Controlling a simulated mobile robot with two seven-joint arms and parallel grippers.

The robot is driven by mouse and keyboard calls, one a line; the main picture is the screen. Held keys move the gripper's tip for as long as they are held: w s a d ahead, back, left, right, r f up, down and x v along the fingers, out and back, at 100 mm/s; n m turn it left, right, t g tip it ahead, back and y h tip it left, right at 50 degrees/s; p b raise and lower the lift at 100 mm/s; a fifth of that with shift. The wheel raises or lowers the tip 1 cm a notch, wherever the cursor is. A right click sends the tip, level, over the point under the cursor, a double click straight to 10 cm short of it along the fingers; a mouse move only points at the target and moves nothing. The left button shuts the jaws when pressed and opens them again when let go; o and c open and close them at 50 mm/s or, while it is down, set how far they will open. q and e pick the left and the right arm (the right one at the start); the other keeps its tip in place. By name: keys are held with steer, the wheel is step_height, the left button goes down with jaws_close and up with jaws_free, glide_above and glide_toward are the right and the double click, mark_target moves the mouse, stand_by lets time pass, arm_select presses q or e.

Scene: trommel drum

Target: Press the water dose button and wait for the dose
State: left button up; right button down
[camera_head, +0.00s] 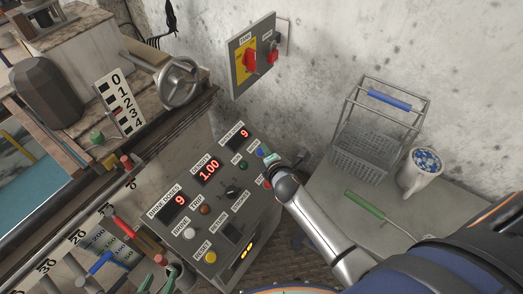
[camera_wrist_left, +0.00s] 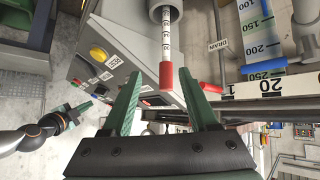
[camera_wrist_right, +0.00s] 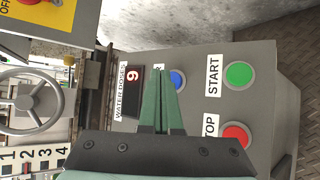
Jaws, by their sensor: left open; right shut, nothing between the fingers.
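The blue water button (camera_wrist_right: 178,80) is on the grey control panel (camera_head: 225,190). In the right wrist view the shut fingertips partly cover it and its label. In the head view the blue button (camera_head: 260,152) shows right beside the tip of my right gripper (camera_head: 269,158). My right gripper (camera_wrist_right: 163,97) is shut and empty, pointing at the panel; I cannot tell whether it touches the button. The water doses display (camera_wrist_right: 130,90) reads 9. My left gripper (camera_wrist_left: 159,73) is open, with a red-tipped graduated rod (camera_wrist_left: 166,60) showing between its fingers.
Green START (camera_wrist_right: 239,75) and red STOP (camera_wrist_right: 236,134) buttons sit near the blue one. The density display (camera_head: 208,171) reads 1.00; brine doses (camera_head: 179,200) reads 9. A handwheel (camera_head: 179,82) stands left. A wire basket (camera_head: 372,140) and mug (camera_head: 420,172) stand on the right.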

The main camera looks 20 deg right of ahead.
steer(key=shift+f, duration=0.15)
steer(key=shift+w+a+f+b, duration=0.1)
steer(key=shift+w+f+b, duration=0.15)
steer(key=shift+b, duration=0.1)
steer(key=shift+f, duration=0.2)
stand_by(0.4)
steer(key=shift+w+a+f+b, duration=0.1)
steer(key=shift+f+b, duration=0.05)
steer(key=shift+b, duration=0.15)
stand_by(0.4)
steer(key=shift+s+r+p, duration=0.25)
steer(key=shift+r+p, duration=0.45)
steer(key=shift+p, duration=0.15)
steer(key=shift+s+d, duration=0.1)
steer(key=shift+d, duration=0.1)
